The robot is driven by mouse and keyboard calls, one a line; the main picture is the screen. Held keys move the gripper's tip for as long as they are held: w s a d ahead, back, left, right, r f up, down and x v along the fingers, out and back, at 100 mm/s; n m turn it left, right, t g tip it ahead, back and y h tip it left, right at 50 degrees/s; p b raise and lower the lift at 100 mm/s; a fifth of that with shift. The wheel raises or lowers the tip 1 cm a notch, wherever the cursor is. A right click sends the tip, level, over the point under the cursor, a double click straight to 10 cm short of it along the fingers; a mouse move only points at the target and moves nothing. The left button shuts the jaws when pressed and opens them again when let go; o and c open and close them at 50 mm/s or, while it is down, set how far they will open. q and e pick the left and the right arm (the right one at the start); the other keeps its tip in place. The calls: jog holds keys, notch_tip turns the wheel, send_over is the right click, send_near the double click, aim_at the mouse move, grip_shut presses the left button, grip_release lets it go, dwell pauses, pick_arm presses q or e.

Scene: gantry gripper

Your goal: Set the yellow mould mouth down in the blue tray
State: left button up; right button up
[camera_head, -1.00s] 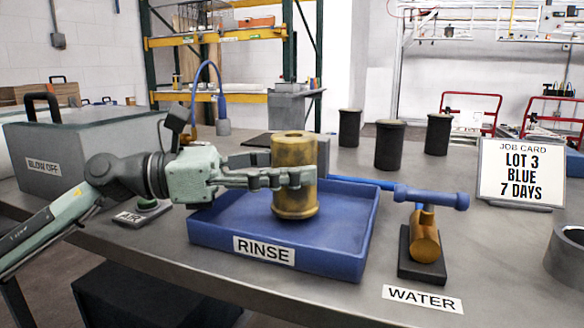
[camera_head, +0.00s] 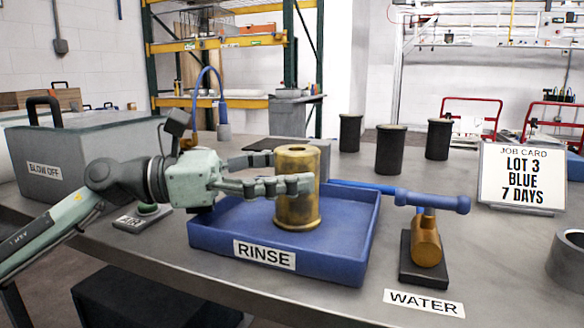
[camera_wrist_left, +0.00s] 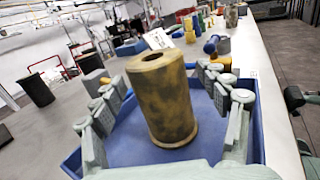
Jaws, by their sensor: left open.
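The yellow mould (camera_head: 297,190) is a brassy, stained cylinder with a round hole in the end facing up. It stands upright inside the blue tray (camera_head: 310,262), which is labelled RINSE. In the left wrist view the mould (camera_wrist_left: 165,100) stands between the spread fingers, with gaps on both sides, and the tray's blue floor (camera_wrist_left: 212,140) shows around it. My left gripper (camera_head: 290,185) is open, at the mould's left side with a finger reaching across its front. The mould's underside is hidden. My right gripper is not in view.
A blue-handled water nozzle (camera_head: 430,200) on a dark stand is right of the tray. Several black cylinders (camera_head: 390,149) stand behind. A job card (camera_head: 522,176) reads LOT 3, BLUE, 7 DAYS. A grey BLOW OFF box (camera_head: 85,160) is at the left.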

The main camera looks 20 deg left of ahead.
pick_arm(q)
jog(key=shift+s+d+f, duration=0.15)
jog(key=shift+f, duration=0.65)
jog(key=shift+s+d+f, duration=0.1)
jog(key=shift+f, duration=0.65)
jog(key=shift+s+a, duration=0.1)
jog(key=shift+a, duration=0.2)
jog(key=s+a, duration=0.1)
jog(key=a, duration=0.2)
jog(key=s+a+r, duration=0.1)
jog(key=a, duration=0.2)
jog(key=s+a+r, duration=0.1)
jog(key=s+a, duration=0.1)
jog(key=a, duration=0.1)
jog(key=shift+a+r, duration=0.15)
jog(key=shift+a, duration=0.25)
jog(key=shift+s+a+r, duration=0.15)
jog(key=shift+s+a, duration=0.2)
jog(key=shift+a, duration=0.1)
